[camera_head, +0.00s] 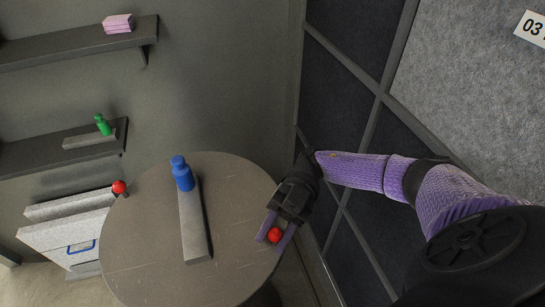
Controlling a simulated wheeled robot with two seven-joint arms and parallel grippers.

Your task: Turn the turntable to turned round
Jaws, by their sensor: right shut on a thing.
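The turntable (140,250) is a round grey-brown top in the lower middle of the head view. A red ball knob (119,187) stands at its left rim. A second red knob (275,235) is at its right rim, between the purple fingers of my right gripper (275,231). My right gripper is shut on this knob, and its arm comes in from the right. A blue bottle (182,174) and a long grey block (193,225) are on the turntable, the bottle at the block's far end. My left gripper is not in view.
A white drawer unit (65,235) stands left of the turntable. A dark panelled wall (345,85) is close on the right.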

